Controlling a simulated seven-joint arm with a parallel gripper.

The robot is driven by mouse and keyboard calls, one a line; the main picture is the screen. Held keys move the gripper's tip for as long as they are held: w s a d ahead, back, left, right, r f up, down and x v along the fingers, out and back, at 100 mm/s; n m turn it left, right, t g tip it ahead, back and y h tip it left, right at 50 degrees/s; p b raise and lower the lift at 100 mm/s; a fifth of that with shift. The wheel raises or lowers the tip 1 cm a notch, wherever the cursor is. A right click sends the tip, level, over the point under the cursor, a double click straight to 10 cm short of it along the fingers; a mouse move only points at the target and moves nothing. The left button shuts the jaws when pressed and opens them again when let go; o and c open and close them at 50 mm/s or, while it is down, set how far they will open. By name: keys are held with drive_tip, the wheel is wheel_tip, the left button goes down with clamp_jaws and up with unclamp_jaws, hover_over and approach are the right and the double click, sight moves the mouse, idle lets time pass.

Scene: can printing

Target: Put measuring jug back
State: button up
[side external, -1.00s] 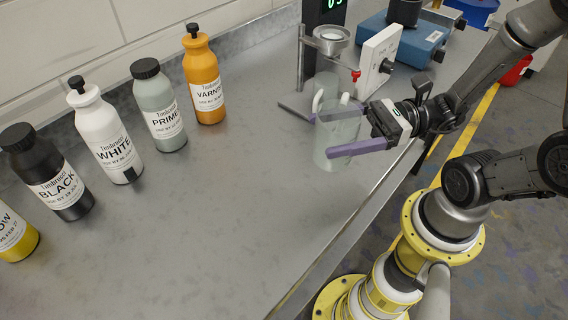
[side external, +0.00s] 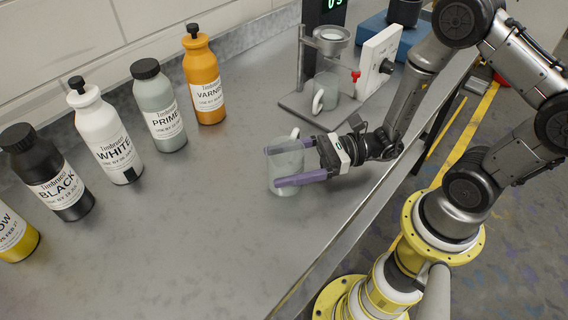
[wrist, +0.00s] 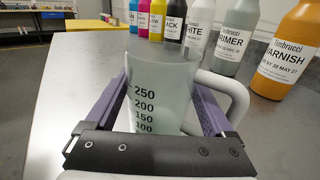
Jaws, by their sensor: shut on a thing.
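The measuring jug (side external: 286,172) is a translucent grey-green cup with a white handle. It is upright, on or just above the bench; I cannot tell which. My gripper (side external: 285,166) is shut on it, with the purple fingers on either side of its body. In the wrist view the jug (wrist: 160,88) stands between the fingers (wrist: 165,105), its printed scale facing the camera and its white handle at the right. A second clear jug (side external: 326,92) with a white handle stands on the plate under the metal funnel cup.
A stand with a metal cup (side external: 331,36) and a white panel (side external: 378,58) is behind my gripper. Bottles line the wall side, including orange varnish (side external: 205,80), grey primer (side external: 160,110), white (side external: 106,140) and black (side external: 50,178). The bench (side external: 200,230) is bare in front.

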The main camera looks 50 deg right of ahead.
drive_tip(key=shift+f, duration=0.3)
drive_tip(key=shift+f, duration=0.1)
drive_tip(key=o, duration=1.2)
